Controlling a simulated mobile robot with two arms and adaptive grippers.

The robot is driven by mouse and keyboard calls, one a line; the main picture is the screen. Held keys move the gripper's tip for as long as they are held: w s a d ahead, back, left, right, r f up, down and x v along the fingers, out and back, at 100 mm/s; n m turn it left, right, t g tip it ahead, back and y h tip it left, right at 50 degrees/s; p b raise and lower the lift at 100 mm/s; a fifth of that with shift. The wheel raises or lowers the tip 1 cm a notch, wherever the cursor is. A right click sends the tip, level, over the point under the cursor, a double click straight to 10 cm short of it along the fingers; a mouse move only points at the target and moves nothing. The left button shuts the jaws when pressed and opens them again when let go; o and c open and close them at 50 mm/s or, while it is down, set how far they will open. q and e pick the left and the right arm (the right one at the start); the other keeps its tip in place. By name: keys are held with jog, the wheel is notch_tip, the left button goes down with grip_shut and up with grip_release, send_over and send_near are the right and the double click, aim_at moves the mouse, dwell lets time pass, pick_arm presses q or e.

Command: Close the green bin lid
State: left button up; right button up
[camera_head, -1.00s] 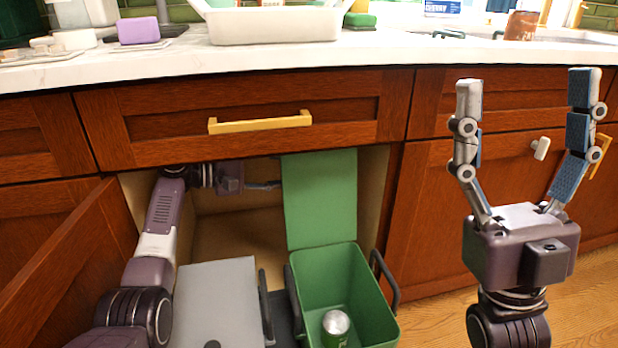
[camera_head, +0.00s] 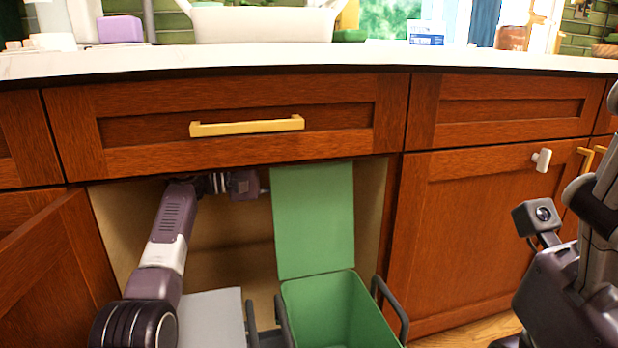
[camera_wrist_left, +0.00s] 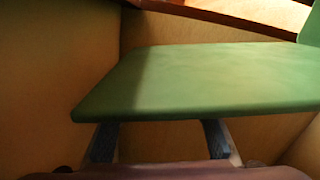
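The green bin (camera_head: 340,315) stands in the open cabinet under the counter. Its green lid (camera_head: 314,220) stands upright at the bin's back edge, raised open. The lid (camera_wrist_left: 200,80) also fills the middle of the left wrist view. My left gripper (camera_wrist_left: 160,140) is open, its two fingers apart, with their tips hidden by the lid. In the head view the left arm reaches into the cabinet and the fingers go behind the lid's left edge; contact cannot be told. My right gripper (camera_head: 598,190) is at the right edge, partly cut off, its opening unclear.
A grey bin lid (camera_head: 212,318) lies left of the green bin. Dark bin handles (camera_head: 390,305) stick up beside the bins. An open cabinet door (camera_head: 50,270) is at left. The drawer front with a gold handle (camera_head: 247,126) and counter (camera_head: 370,60) lie above.

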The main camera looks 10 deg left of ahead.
pick_arm(q)
jog(key=shift+w+d, duration=0.1)
jog(key=shift+d, duration=0.1)
grip_shut()
dwell(0.3)
